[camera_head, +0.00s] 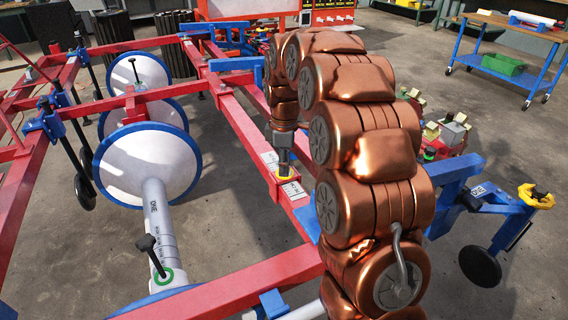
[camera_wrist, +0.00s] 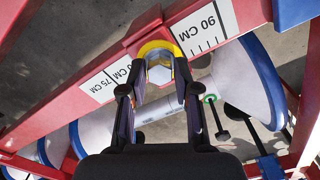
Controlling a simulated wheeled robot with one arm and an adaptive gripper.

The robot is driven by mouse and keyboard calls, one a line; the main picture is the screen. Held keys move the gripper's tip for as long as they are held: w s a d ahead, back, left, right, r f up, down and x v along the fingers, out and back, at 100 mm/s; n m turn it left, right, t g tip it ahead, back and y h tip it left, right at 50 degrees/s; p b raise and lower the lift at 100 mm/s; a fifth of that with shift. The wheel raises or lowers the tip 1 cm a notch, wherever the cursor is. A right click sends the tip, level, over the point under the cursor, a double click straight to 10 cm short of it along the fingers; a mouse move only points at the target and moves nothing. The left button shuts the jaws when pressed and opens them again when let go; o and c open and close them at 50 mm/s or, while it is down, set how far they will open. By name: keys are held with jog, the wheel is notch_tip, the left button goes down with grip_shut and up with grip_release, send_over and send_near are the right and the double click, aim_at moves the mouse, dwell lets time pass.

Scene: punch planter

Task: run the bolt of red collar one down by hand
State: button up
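The red collar (camera_head: 285,188) sits around the red beam in the middle of the head view. It also shows in the wrist view (camera_wrist: 150,36), between the scale marks on the beam. Its silver hex bolt (camera_wrist: 159,73) stands up out of a yellow ring (camera_wrist: 158,47). My gripper (camera_wrist: 160,80) has one dark finger on each side of the bolt, and the fingers look closed against it. In the head view my gripper (camera_head: 284,163) points down at the collar; my copper arm stands to its right, and the bolt is hidden there.
A white scale plate reading 90 CM (camera_wrist: 203,30) lies along the beam. White discs with blue rims (camera_head: 146,163) and a white tube marked ONE (camera_head: 157,220) are left of the beam. A black T-handle (camera_head: 147,243) stands on the tube. A blue bracket (camera_head: 450,185) is on the right.

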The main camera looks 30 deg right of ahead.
grip_shut()
jog(key=shift+r+m+p, duration=0.1)
jog(key=shift+m+p, duration=0.2)
jog(key=shift+p, duration=0.05)
